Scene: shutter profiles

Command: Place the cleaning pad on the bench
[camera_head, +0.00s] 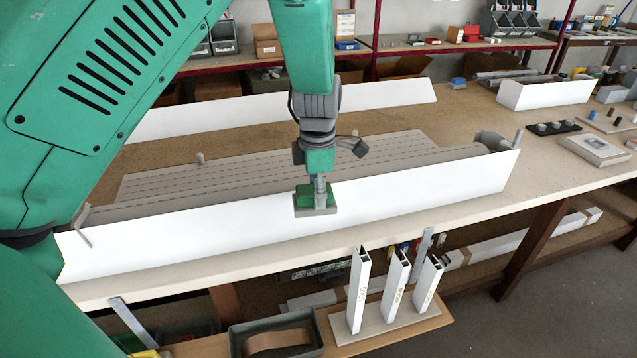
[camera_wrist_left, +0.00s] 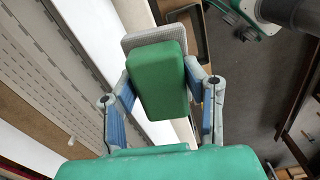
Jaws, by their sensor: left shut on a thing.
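My left gripper (camera_head: 319,186) points down over the front part of the bench (camera_head: 560,190). It is shut on the cleaning pad (camera_head: 303,199), a green block with a grey pad face beneath. In the left wrist view the pad (camera_wrist_left: 158,78) sits between the two blue-grey fingers. In the head view the pad overlaps the front face of a long white shutter profile (camera_head: 420,190). I cannot tell whether the two touch. My right gripper is not in view.
Grey slatted shutter panels (camera_head: 270,165) lie behind the front profile, with another white profile (camera_head: 230,108) further back. Upright white profile samples (camera_head: 395,283) and a grey bin (camera_head: 277,335) stand below the front edge. The bench's right part holds small items, including a pale box (camera_head: 594,148).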

